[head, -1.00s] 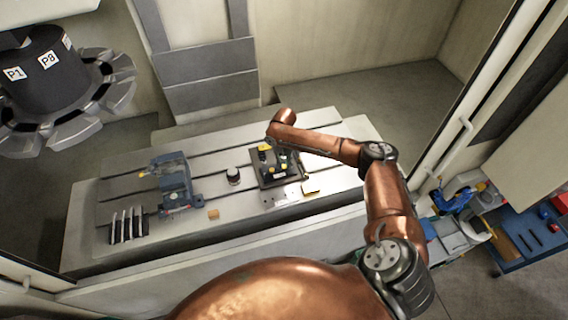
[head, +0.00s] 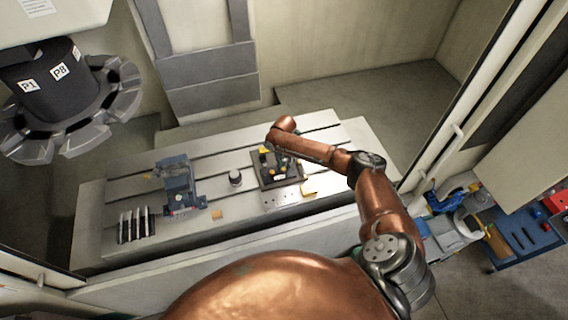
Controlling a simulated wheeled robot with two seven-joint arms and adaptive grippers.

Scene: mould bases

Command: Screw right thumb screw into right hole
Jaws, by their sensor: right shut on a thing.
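The mould base (head: 267,183) is a dark plate with small black and yellow parts on it, lying on the grey slotted machine table (head: 220,150). My right arm reaches over from the right, and its wrist is above the base. My right gripper (head: 285,165) points down at the base, mostly hidden under the wrist, and is shut. The right thumb screw is too small to make out and is probably covered by the gripper. The right hole is hidden too. My left gripper is not in the picture.
A blue-grey vise (head: 177,186) stands left of the base, with a small dark round knob (head: 236,177) between them. A tool carousel (head: 65,100) hangs upper left.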

